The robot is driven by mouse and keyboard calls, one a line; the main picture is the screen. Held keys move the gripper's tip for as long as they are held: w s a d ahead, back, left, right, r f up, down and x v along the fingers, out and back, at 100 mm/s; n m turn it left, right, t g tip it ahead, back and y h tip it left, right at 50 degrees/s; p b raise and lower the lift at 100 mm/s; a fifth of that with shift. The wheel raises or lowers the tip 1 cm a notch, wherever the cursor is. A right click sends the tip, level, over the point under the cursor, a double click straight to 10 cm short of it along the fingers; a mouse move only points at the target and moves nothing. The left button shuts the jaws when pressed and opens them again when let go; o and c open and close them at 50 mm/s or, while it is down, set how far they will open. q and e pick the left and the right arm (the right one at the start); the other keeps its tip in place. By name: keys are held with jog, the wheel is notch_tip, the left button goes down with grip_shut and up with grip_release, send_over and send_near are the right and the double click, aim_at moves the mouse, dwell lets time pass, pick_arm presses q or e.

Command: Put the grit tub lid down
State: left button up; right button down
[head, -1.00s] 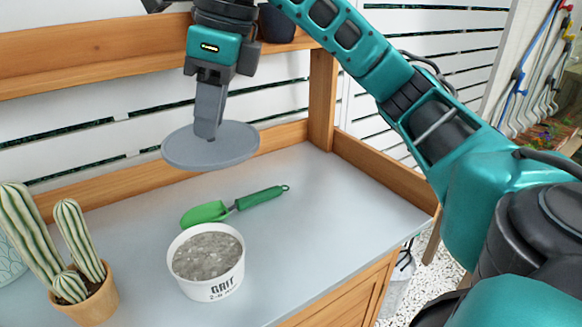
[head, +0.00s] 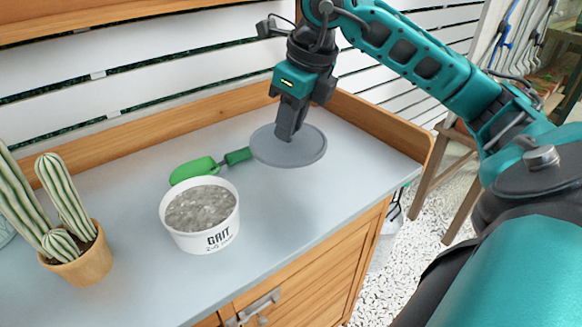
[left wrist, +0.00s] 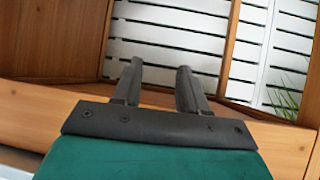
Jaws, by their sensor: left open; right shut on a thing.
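The grit tub lid (head: 306,152) is a flat grey disc in the head view, right of the tub. My right gripper (head: 287,134) is shut on it from above and holds it roughly level. It looks low over the bench top; I cannot tell whether it touches. The white grit tub (head: 207,240) stands open on the bench, full of grey gravel. My left gripper (left wrist: 157,85) shows only in the left wrist view, open and empty, facing wooden boards and white slats.
A green trowel (head: 196,170) lies behind the tub, its handle partly hidden by the lid. A potted cactus (head: 85,262) stands at the left. The grey bench top (head: 290,205) is clear in front of the lid. A wooden ledge (head: 375,121) borders its back right.

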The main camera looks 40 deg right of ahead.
aim_at(301, 145)
notch_tip(301, 145, down, 11)
jog(key=shift+r+b, duration=0.2)
jog(key=shift+b, duration=0.85)
jog(key=shift+f, duration=0.25)
jog(key=c, duration=1)
grip_release()
jog(key=shift+r, duration=0.1)
jog(key=shift+o, duration=0.2)
jog(key=shift+r, duration=0.15)
jog(key=p+v, duration=0.2)
jog(key=v, duration=0.9)
jog(key=shift+w+r, duration=0.1)
jog(key=shift+r, duration=0.45)
jog(key=shift+s, duration=0.25)
